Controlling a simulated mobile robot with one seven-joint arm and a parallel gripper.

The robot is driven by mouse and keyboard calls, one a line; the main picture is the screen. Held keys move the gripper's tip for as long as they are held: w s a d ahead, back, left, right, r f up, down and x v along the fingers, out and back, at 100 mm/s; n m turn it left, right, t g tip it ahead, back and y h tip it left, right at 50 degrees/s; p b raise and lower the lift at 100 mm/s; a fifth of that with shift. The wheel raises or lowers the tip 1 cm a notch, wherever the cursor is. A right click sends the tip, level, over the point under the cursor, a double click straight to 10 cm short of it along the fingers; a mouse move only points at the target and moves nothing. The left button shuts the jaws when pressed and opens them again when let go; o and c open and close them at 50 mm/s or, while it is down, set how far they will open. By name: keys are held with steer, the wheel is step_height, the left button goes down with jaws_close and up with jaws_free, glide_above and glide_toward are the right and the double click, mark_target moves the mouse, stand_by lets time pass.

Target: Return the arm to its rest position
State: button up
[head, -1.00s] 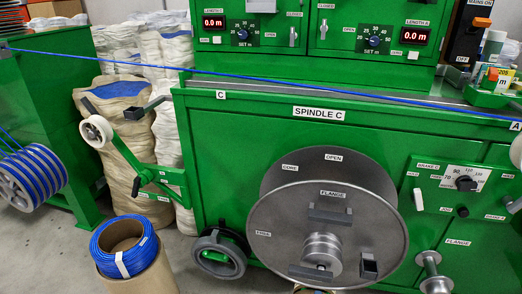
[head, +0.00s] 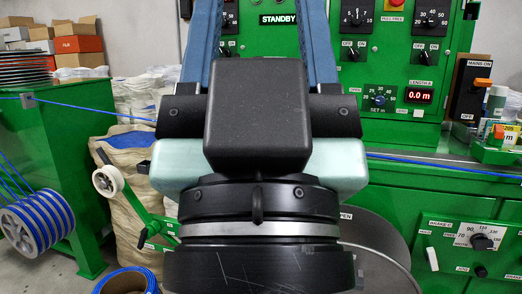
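My gripper (head: 260,30) is raised in front of the head camera, in the middle of the picture. Its two blue fingers point up and stand wide apart, with their tips at or past the top edge. The green machine's panel shows between them, and I see nothing held. My black wrist and the pale gripper body hide the middle of the machine. The blue cable (head: 440,168) runs across the machine top behind my wrist and on to the left (head: 95,108).
A cable reel (head: 38,222) sits on the green stand at left. A white roller on a green arm (head: 108,181) and a blue coil (head: 128,282) stand left of my wrist. The large metal spool (head: 375,235) is partly hidden. Small items (head: 497,140) sit at right.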

step_height(320, 180, up, 26)
steer(key=p, duration=2.4)
steer(key=shift+w+r, duration=0.15)
steer(key=shift+r, duration=0.1)
